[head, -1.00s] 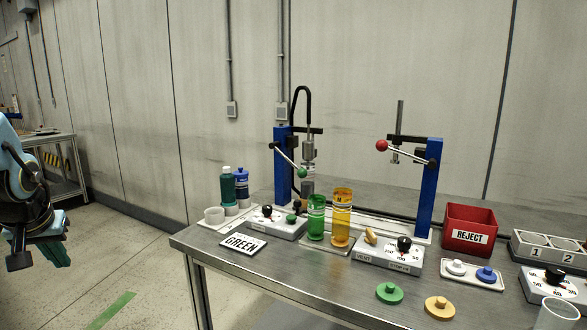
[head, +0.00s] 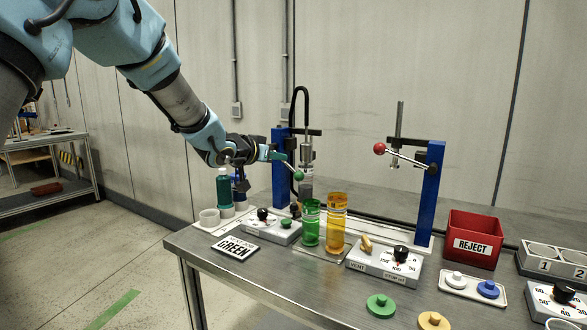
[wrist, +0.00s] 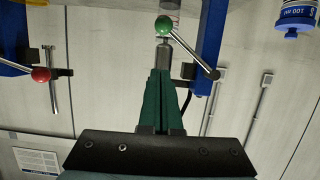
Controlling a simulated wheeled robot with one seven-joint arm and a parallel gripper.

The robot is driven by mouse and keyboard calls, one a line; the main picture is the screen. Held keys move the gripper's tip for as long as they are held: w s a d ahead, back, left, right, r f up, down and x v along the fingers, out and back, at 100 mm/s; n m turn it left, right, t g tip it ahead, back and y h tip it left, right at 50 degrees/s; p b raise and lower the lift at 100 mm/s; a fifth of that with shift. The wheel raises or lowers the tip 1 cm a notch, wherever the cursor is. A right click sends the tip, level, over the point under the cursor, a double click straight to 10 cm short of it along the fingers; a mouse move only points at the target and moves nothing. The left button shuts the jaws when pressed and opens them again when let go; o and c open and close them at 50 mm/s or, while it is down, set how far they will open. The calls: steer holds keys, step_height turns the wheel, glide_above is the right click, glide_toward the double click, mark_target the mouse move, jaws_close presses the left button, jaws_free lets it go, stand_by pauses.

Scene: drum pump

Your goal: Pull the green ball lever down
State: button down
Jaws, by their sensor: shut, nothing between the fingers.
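The lever with the green ball (head: 299,176) is on the left blue press stand (head: 280,165). Its rod slants down to the right, with the ball at the lower end. The ball also shows near the top of the wrist view (wrist: 164,25), with the rod running to the blue post. My gripper (head: 281,155) has dark green fingers and reaches in from the left, at the lever's upper part, above and left of the ball. In the wrist view my gripper (wrist: 161,80) is shut and empty, its tips apart from the ball in the picture. Contact with the rod cannot be told.
A second stand with a red ball lever (head: 379,148) is to the right. Green (head: 311,222) and amber (head: 337,222) cylinders stand in front of the presses. Bottles (head: 223,187) stand under my wrist. A grey control box (head: 285,232) and a red REJECT bin (head: 474,240) are on the table.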

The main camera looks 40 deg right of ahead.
mark_target(293, 169)
steer(key=d+f, duration=0.1)
steer(key=d, duration=0.1)
steer(key=w+d+f+p, duration=0.1)
steer(key=d+f, duration=0.1)
steer(key=w+d+f+p, duration=0.1)
steer(key=d+f, duration=0.1)
steer(key=d, duration=0.1)
steer(key=shift+f, duration=0.15)
steer(key=shift+w+a+f+b, duration=0.1)
steer(key=shift+w+f+b, duration=0.2)
steer(key=shift+f, duration=0.2)
steer(key=shift+w+f+b, duration=0.15)
steer(key=shift+f+b, duration=0.2)
steer(key=shift+f, duration=0.15)
